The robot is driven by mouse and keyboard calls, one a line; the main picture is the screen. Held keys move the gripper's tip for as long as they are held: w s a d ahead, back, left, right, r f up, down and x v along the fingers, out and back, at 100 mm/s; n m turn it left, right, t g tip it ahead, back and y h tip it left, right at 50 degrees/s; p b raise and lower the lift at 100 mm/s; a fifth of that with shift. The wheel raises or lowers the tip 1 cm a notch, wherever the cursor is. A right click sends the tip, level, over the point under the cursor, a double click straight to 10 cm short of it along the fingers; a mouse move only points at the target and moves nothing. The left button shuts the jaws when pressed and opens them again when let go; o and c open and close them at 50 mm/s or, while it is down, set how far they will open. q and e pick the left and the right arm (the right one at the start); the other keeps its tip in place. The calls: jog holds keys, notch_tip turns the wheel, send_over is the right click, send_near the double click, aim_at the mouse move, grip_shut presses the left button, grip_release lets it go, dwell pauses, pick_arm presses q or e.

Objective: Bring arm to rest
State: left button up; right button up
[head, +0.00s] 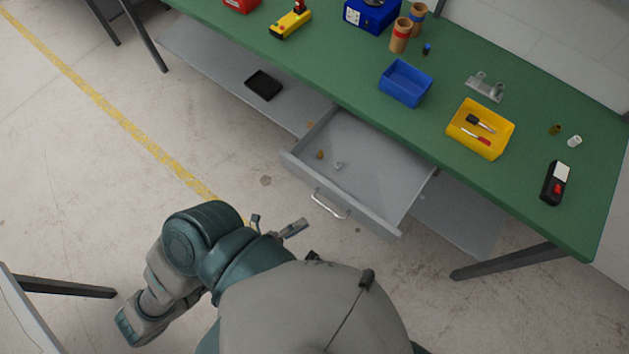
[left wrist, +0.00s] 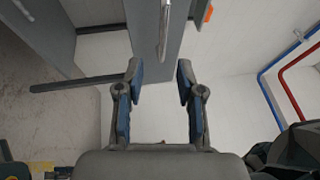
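My left arm (head: 205,240) is bent close to my body in the head view. My left gripper (head: 277,226) shows just beyond my torso, in front of the open drawer and apart from its handle. In the left wrist view my left gripper (left wrist: 160,82) has its two fingers spread with nothing between them. The drawer handle (left wrist: 165,30) shows beyond the fingertips there. My right gripper is in neither view.
A grey drawer (head: 365,165) with a metal handle (head: 329,206) stands open under the green table (head: 345,72); small items lie in it. A blue bin (head: 405,83) and a yellow bin (head: 460,143) stand on the table. The floor left of the drawer is clear.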

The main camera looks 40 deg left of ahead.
pick_arm(q)
jog(key=shift+v, duration=0.9)
jog(key=shift+d, duration=0.1)
